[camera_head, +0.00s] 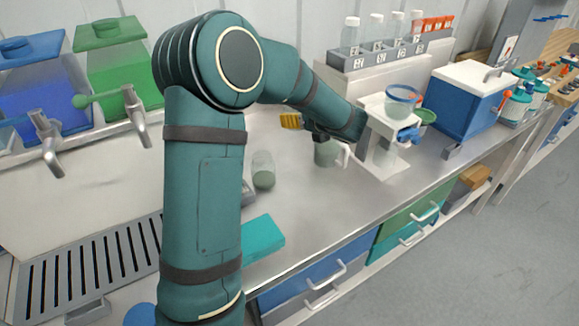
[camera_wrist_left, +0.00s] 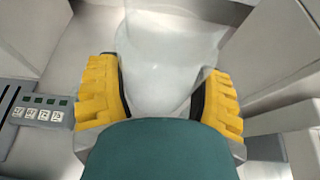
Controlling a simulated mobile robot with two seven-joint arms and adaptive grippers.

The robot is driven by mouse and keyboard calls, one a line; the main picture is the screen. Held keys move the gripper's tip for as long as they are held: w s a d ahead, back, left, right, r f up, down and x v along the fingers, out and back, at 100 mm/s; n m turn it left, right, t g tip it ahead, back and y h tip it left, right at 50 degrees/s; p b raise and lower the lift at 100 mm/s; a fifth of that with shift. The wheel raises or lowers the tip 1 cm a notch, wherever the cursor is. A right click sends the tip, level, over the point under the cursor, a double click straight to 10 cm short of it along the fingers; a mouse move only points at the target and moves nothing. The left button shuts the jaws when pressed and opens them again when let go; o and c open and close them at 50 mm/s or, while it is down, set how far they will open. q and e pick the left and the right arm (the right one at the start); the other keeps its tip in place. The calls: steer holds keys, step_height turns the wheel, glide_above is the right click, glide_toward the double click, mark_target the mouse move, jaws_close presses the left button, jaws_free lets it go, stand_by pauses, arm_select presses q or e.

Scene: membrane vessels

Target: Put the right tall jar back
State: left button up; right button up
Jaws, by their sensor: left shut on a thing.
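My left gripper (camera_head: 300,122) is over the middle of the counter, with yellow finger pads. In the left wrist view its two pads (camera_wrist_left: 158,78) are on either side of a clear, translucent vessel (camera_wrist_left: 165,55), and it is shut on this vessel. The vessel's lower part is hidden by my gripper. In the head view a pale jug-like vessel with a handle (camera_head: 326,153) shows just below the gripper; I cannot tell if it is the held one. Several tall clear jars with pale caps (camera_head: 350,34) stand in a labelled grey rack (camera_head: 372,58) at the back. My right gripper is out of view.
A small clear jar (camera_head: 263,172) stands on the counter, near a teal box (camera_head: 258,238). A white stand (camera_head: 384,140) with a bowl (camera_head: 402,100) is right of my gripper. A blue box (camera_head: 470,98) is farther right. Blue and green tanks with taps are at left.

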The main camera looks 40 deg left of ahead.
mark_target(296, 174)
arm_select(q)
steer(key=shift+a, duration=0.35)
step_height(296, 174, down, 18)
steer(key=b, duration=0.4)
steer(key=shift+r, duration=0.25)
steer(key=shift+f, duration=0.15)
steer(key=o, duration=0.9)
steer(key=shift+o, duration=0.2)
